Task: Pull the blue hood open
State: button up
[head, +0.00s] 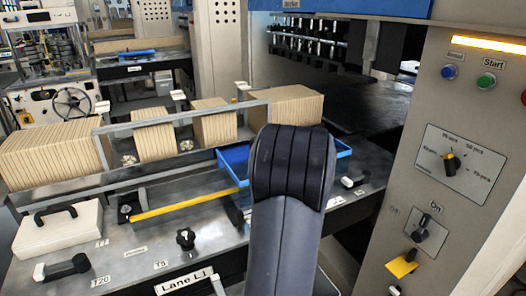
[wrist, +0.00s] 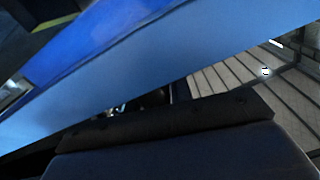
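The blue hood (head: 365,8) shows as a blue panel along the top edge of the head view, above the dark machine opening. In the wrist view a large blue panel (wrist: 150,65), seemingly the same hood, slants across close to the camera, from lower left to upper right. A dark block at the bottom of the wrist view seems to be part of my gripper (wrist: 165,128); it lies just below the blue panel in the picture. I cannot tell whether they touch. Its fingertips are not clear. In the head view my arm hides the gripper.
A metal bench carries rows of brown kraft stacks (head: 50,155) behind a grey rail, and a blue tray (head: 232,163). A white case (head: 58,232) stands front left. The control panel (head: 463,165) with knobs and a Start button is at right.

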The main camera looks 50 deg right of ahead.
jog(key=o, duration=0.3)
jog(key=shift+f, duration=0.1)
jog(key=shift+o, duration=0.2)
jog(key=b+v, duration=0.2)
jog(key=v, duration=0.8)
jog(key=shift+s+a, duration=0.25)
jog(key=shift+s, duration=0.1)
jog(key=shift+w, duration=0.1)
jog(key=p+x, duration=0.2)
jog(key=x, duration=0.8)
jog(key=shift+w+d, duration=0.2)
jog(key=shift+w, duration=0.15)
jog(key=shift+a+f, duration=0.1)
jog(key=shift+a, duration=0.15)
jog(key=shift+w, duration=0.1)
